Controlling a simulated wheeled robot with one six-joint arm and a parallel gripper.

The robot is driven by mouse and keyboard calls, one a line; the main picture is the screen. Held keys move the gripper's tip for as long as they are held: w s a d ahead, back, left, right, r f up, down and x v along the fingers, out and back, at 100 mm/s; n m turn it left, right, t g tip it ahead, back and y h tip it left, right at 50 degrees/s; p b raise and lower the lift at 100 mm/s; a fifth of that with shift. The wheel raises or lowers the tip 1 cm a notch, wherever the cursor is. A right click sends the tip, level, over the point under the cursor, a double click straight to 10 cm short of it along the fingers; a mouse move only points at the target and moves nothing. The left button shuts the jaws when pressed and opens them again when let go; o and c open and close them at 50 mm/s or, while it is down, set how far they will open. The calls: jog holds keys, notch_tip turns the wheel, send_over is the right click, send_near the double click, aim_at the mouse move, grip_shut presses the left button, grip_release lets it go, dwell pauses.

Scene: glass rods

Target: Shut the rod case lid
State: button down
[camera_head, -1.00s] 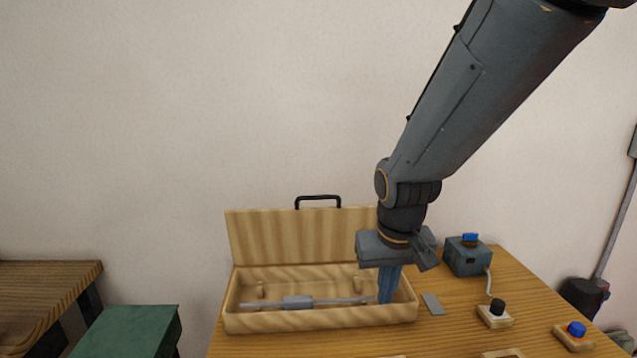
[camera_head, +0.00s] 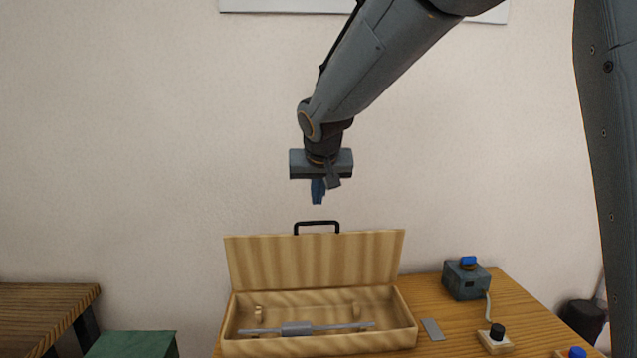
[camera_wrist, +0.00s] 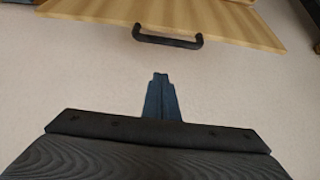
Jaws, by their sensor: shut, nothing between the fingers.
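The wooden rod case (camera_head: 320,346) sits on the table with its lid (camera_head: 315,262) standing open at the back. A black handle (camera_head: 317,224) is on the lid's top edge. A grey rod with a thicker middle block (camera_head: 297,329) lies inside the case. My gripper (camera_head: 317,202) is shut and empty, with blue fingers pointing down, above the handle and apart from it. In the wrist view, my gripper (camera_wrist: 160,76) points toward the lid (camera_wrist: 200,18) and its handle (camera_wrist: 167,41), with a gap between them.
On the wooden table (camera_head: 455,335), right of the case, are a flat grey plate (camera_head: 432,329), a grey box with a blue top (camera_head: 466,281) and a black knob on a base (camera_head: 496,338). A green-topped stool (camera_head: 130,345) and another table (camera_head: 45,305) stand at left.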

jog(key=f, duration=0.1)
jog(key=s+f+p, duration=0.1)
jog(key=shift+f, duration=0.3)
jog(key=shift+s+f, duration=0.35)
jog(key=shift+s, duration=0.3)
jog(key=shift+s+f+b, duration=0.1)
jog(key=shift+f+b, duration=0.05)
jog(key=shift+b, duration=0.2)
